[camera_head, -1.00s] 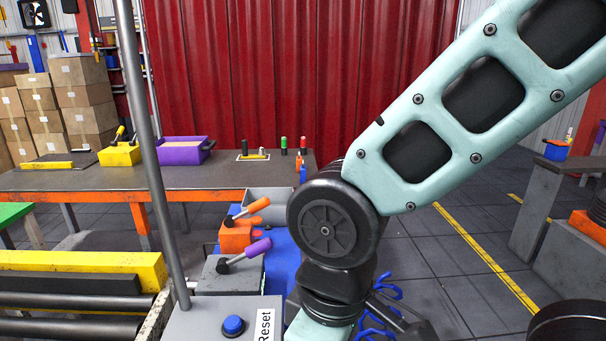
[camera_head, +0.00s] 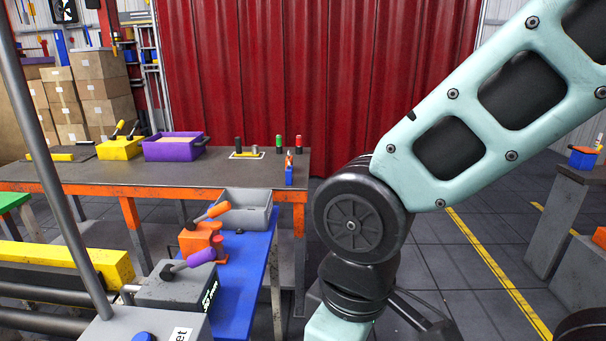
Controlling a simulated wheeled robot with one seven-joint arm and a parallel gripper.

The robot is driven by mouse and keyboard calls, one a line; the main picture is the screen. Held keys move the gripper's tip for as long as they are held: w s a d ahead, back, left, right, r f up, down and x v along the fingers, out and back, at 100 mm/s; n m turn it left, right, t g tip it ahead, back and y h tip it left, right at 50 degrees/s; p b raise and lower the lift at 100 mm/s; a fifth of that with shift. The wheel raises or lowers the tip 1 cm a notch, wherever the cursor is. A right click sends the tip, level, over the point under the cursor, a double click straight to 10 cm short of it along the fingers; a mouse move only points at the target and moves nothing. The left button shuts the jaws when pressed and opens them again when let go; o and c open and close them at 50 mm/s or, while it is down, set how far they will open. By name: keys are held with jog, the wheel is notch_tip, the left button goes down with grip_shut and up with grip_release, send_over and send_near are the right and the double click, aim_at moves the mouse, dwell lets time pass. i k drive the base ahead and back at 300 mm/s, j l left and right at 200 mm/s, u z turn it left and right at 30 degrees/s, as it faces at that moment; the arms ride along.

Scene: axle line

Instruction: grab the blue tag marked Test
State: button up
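I cannot make out a blue tag marked Test in this view. A grey box (camera_head: 172,289) with a purple-handled lever (camera_head: 195,259) bears small white lettering on its right side, too slanted to read surely. A small blue item with an orange-red part (camera_head: 289,174) stands at the right end of the far table; I cannot tell what it is. My arm crosses the right side and bends down at a dark round joint. My gripper is below the frame and out of sight.
A blue bench top (camera_head: 242,285) carries an orange lever box (camera_head: 198,241) and a grey bin (camera_head: 245,212). The far table (camera_head: 80,178) holds a yellow bin (camera_head: 120,149) and a purple bin (camera_head: 173,148). Open floor (camera_head: 450,265) lies right of the bench.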

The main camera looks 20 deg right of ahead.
aim_at(289, 172)
jog(key=i+l, duration=0.15)
jog(key=l, duration=0.15)
jog(key=i+l+u, duration=0.1)
jog(key=l, duration=0.25)
jog(key=i+l, duration=0.15)
jog(key=l, duration=0.15)
jog(key=i+l, duration=0.15)
jog(key=l, duration=0.2)
jog(key=i+l+u, duration=0.1)
jog(key=l, duration=0.2)
jog(key=i+l, duration=0.2)
jog(key=i, duration=0.3)
jog(key=i+l+u, duration=0.15)
jog(key=i, duration=0.35)
jog(key=i+l, duration=0.3)
jog(key=i, duration=0.2)
jog(key=i+j, duration=0.1)
jog(key=i+u, duration=0.05)
jog(key=i, duration=0.05)
